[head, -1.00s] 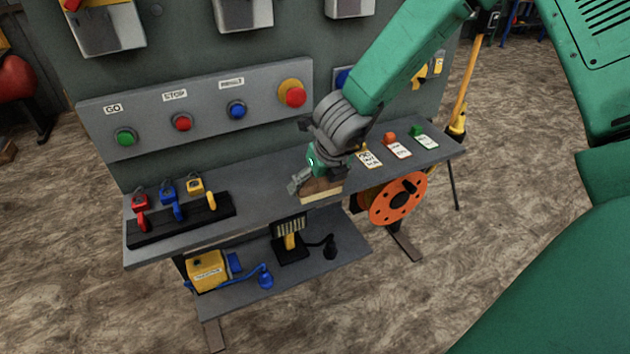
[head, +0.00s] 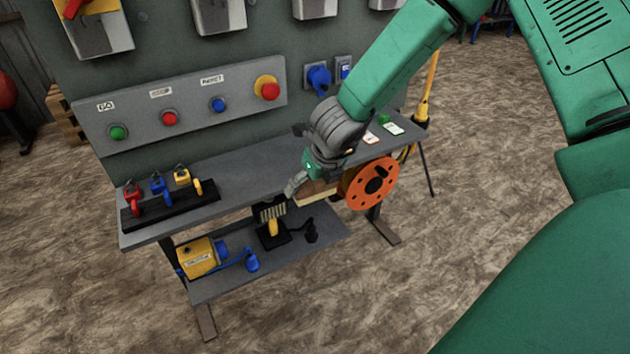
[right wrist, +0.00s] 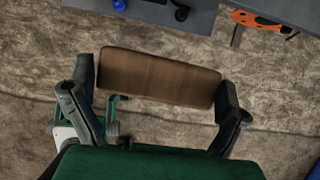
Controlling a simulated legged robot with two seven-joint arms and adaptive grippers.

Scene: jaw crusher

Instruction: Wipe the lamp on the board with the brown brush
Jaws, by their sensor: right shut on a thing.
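The brown brush (head: 318,190) is held in my right gripper (head: 308,188). In the head view it appears at the bench's front edge, pale side down. In the right wrist view the brush (right wrist: 160,77) spans the gap between the two fingers (right wrist: 157,112), with floor behind it. A grey board panel (head: 140,105) carries round lamp-like buttons: green (head: 118,132), red (head: 169,118), blue (head: 218,105) and a larger red one on yellow (head: 269,90). I cannot tell which is the lamp. The brush is apart from them. My left gripper is out of view.
The bench (head: 235,185) holds a black rack (head: 170,213) with coloured padlocks at left. An orange reel (head: 372,184) hangs by its right end. The lower shelf (head: 300,262) carries a yellow box (head: 202,258) and a small work light (head: 272,222). The floor in front is clear.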

